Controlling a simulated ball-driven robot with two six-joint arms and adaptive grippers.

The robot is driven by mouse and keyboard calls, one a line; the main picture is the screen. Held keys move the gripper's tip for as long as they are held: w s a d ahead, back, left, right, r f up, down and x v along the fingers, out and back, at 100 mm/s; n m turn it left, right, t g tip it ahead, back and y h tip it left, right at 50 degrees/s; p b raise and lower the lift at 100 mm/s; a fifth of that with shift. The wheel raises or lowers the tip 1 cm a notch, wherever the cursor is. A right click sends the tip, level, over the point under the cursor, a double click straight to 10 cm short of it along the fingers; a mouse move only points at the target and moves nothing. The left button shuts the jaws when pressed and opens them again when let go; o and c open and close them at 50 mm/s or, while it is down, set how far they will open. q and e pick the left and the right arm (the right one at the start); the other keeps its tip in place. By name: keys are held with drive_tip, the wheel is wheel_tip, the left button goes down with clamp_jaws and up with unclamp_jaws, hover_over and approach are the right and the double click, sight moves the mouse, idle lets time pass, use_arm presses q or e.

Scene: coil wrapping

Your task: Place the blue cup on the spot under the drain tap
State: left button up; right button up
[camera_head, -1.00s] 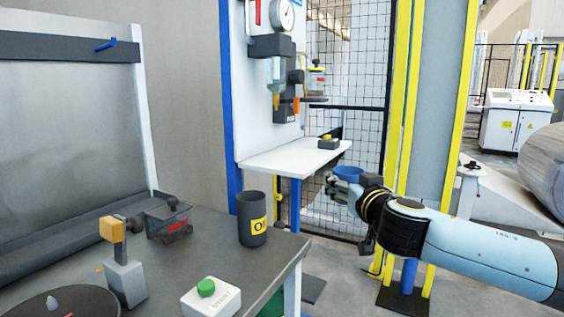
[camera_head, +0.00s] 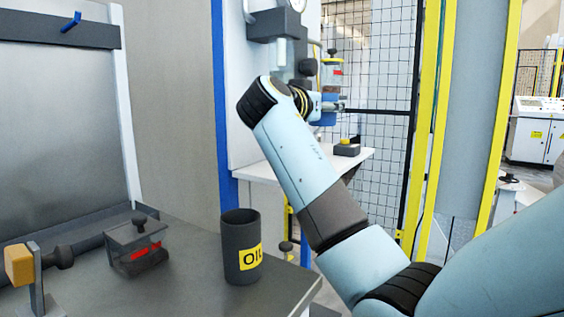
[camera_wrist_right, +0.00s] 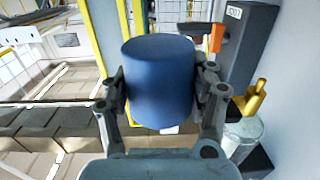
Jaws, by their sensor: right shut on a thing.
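The blue cup (camera_wrist_right: 158,82) is held between the fingers of my right gripper (camera_wrist_right: 160,90), which is shut on its sides in the right wrist view. In the head view a blue part of the cup (camera_head: 327,117) shows beyond my right wrist, above the white shelf (camera_head: 358,166). In the wrist view an orange lever (camera_wrist_right: 217,38), on a dark housing (camera_wrist_right: 247,45), is right of the cup. I cannot tell whether it is the drain tap. The spot under the tap is hidden. My left gripper is out of view.
A dark OIL cup (camera_head: 241,250) stands near the bench edge. A small dark box (camera_head: 347,148) sits on the white shelf. A jar (camera_head: 332,75) is on the wall unit.

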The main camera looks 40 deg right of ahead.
drive_tip(key=w+a+f, duration=0.1)
drive_tip(key=w+f, duration=0.1)
drive_tip(key=w, duration=0.1)
drive_tip(key=w+a+f, duration=0.1)
drive_tip(key=w+f, duration=0.1)
drive_tip(key=w, duration=0.1)
drive_tip(key=w+a+f+b, duration=0.1)
drive_tip(key=w+a+f, duration=0.1)
drive_tip(key=w, duration=0.1)
drive_tip(key=shift+w+f, duration=0.15)
drive_tip(key=shift+w, duration=0.1)
drive_tip(key=shift+a+f, duration=0.1)
drive_tip(key=shift+f, duration=0.1)
wheel_tip(320, 180, down, 4)
drive_tip(key=shift+r, duration=0.1)
drive_tip(key=o, duration=1.1)
drive_tip(key=shift+c, duration=0.2)
